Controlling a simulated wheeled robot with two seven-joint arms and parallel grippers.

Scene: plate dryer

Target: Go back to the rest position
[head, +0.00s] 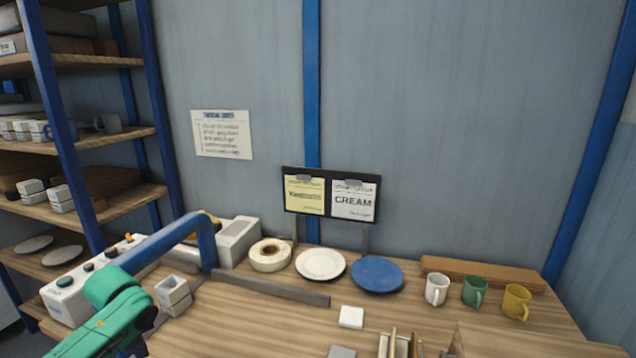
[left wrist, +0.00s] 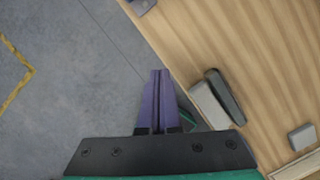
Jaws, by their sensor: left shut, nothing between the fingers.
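My left gripper (left wrist: 159,75) shows in the left wrist view with its two purple fingers together and nothing between them. It points along the table's edge, with grey floor (left wrist: 60,60) to its left and the wooden table top (left wrist: 220,45) to its right. In the head view my green left arm (head: 105,318) comes in at the lower left, in front of the table's left end; its fingers are not visible there. My right arm and right gripper are not in either view.
A grey and black block-like item (left wrist: 216,100) lies on the table right of my left gripper. In the head view, a white machine with a blue bar (head: 165,240), plates (head: 320,264) and mugs (head: 475,291) stand on the table. Shelves (head: 85,140) rise at left.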

